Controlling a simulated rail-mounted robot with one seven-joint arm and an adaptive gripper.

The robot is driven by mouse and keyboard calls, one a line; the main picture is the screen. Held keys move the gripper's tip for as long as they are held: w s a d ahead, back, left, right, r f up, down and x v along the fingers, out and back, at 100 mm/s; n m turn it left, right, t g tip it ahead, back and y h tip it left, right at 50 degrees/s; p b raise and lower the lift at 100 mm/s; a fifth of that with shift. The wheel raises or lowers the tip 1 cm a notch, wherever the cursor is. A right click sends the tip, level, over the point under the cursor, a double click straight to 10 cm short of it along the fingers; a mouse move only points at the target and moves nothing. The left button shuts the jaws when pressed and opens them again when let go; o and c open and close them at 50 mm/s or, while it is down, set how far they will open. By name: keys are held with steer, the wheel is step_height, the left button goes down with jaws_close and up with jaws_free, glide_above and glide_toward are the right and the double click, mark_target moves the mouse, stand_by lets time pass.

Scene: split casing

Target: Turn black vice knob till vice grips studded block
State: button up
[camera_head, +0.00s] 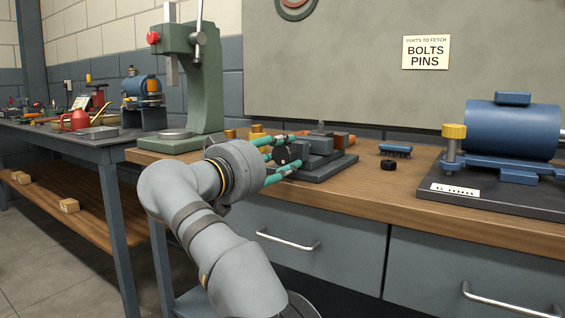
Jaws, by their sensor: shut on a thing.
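The grey vice (323,163) sits on the wooden bench in the middle of the view. Its black knob (281,155) faces left, towards my arm. My gripper (284,154) has teal fingers above and below the knob and is shut on it. A grey block shape (319,144) with a small upright piece on top shows at the vice jaws. It may be the studded block, but it is too small to tell, and I cannot see whether the jaws touch it. The fingers and my wrist hide part of the knob and the vice's left end.
A green press (204,85) stands left of the vice, with brass-coloured pieces (257,130) between. An orange piece (344,140) is behind the vice. To its right lie a blue pronged part (395,150), a black nut (388,165) and a blue motor (511,130) on a dark plate.

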steer(key=shift+f+m+b, duration=0.1)
steer(key=shift+m+b, duration=0.2)
steer(key=shift+m, duration=0.5)
steer(key=o, duration=1.1)
steer(key=shift+o, duration=0.4)
steer(key=v, duration=1.2)
